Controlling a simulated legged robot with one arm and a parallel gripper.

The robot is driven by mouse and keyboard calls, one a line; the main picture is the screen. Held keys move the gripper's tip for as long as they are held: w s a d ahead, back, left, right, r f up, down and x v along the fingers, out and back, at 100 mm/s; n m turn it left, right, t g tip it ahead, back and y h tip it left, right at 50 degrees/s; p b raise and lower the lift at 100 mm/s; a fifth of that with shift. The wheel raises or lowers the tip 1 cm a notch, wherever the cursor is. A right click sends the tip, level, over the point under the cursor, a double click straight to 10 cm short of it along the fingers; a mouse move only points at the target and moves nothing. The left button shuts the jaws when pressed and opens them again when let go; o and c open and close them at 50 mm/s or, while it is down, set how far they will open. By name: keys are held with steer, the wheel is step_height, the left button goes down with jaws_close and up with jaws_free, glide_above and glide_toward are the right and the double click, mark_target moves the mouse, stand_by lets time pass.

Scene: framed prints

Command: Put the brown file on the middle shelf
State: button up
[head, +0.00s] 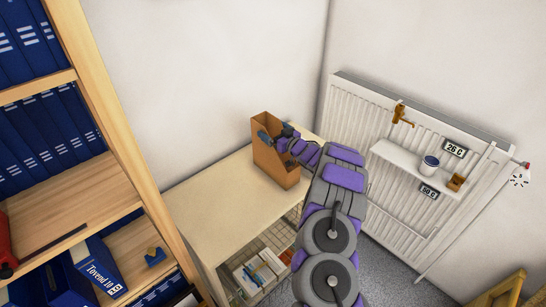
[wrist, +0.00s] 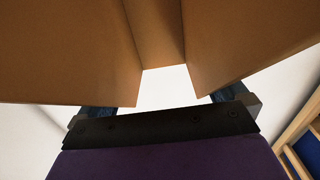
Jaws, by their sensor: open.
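The brown file (head: 272,165) stands upright on the small pale table, near the corner of the walls. My gripper (head: 276,133) is at the file's upper part, reaching in from the right. Its dark fingers are open. In the wrist view, the file's brown walls (wrist: 158,35) fill the top, close in front of and between the open fingers (wrist: 172,98); I cannot tell whether they touch it. The wooden shelf unit is at the left in the head view. A shelf board with bare room (head: 85,190) lies below a row of blue binders.
Blue binders (head: 45,135) fill the upper shelves. A red object (head: 4,245) sits at the left edge. A lower shelf holds a tilted blue binder (head: 100,268) and a small blue-and-yellow object (head: 154,257). A radiator (head: 350,120) with a small white shelf (head: 410,165) stands right of my arm.

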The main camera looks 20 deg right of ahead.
steer(key=shift+c, duration=0.4)
steer(key=c, duration=1.3)
steer(key=shift+c, duration=0.2)
steer(key=shift+r, duration=0.15)
